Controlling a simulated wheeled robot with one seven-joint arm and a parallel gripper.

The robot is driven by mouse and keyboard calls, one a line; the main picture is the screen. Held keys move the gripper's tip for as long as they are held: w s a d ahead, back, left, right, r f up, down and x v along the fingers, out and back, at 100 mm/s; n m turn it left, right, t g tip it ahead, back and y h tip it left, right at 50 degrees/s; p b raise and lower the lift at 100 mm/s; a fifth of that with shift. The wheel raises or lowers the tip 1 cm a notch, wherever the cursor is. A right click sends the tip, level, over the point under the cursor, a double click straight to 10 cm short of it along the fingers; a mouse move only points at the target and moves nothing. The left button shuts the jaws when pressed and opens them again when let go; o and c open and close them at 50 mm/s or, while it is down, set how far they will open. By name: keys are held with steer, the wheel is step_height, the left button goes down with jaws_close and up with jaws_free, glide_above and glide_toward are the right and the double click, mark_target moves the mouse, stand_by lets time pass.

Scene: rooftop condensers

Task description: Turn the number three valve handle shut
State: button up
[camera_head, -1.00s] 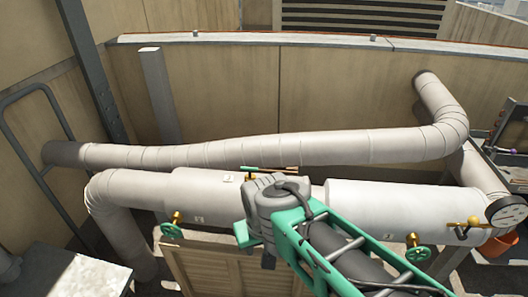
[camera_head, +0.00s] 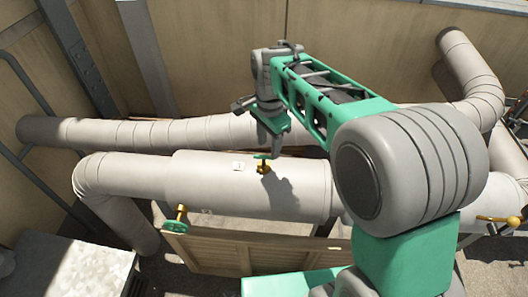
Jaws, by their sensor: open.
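A small valve with a green handle (camera_head: 262,156) on a brass body (camera_head: 263,168) stands on top of the thick pale lagged pipe. A small white label (camera_head: 238,167) is left of it, its number too small to read. A second valve with a green handwheel (camera_head: 175,227) hangs at the pipe's lower left. A brass-handled valve (camera_head: 499,219) shows at the far right. I cannot tell which is number three. My gripper (camera_head: 270,141) is open, pointing down just above and slightly right of the top valve, apparently empty; the fingers are partly hidden.
The thick lagged pipe (camera_head: 210,187) runs across the middle, with a thinner pipe (camera_head: 120,133) behind it. A slatted tan panel (camera_head: 215,254) stands in front below. A pale block (camera_head: 75,280) is at lower left. My arm hides much of the right.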

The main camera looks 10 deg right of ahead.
mark_target(264, 156)
steer(key=shift+w+a+f+m, duration=0.25)
steer(key=shift+w+a+m, duration=0.35)
steer(key=shift+w+m, duration=0.1)
steer(key=shift+a+f, duration=0.1)
steer(key=shift+f, duration=0.2)
step_height(264, 156, down, 7)
steer(key=shift+f+p, duration=0.1)
steer(key=shift+p, duration=0.25)
steer(key=shift+c, duration=0.5)
jaws_close()
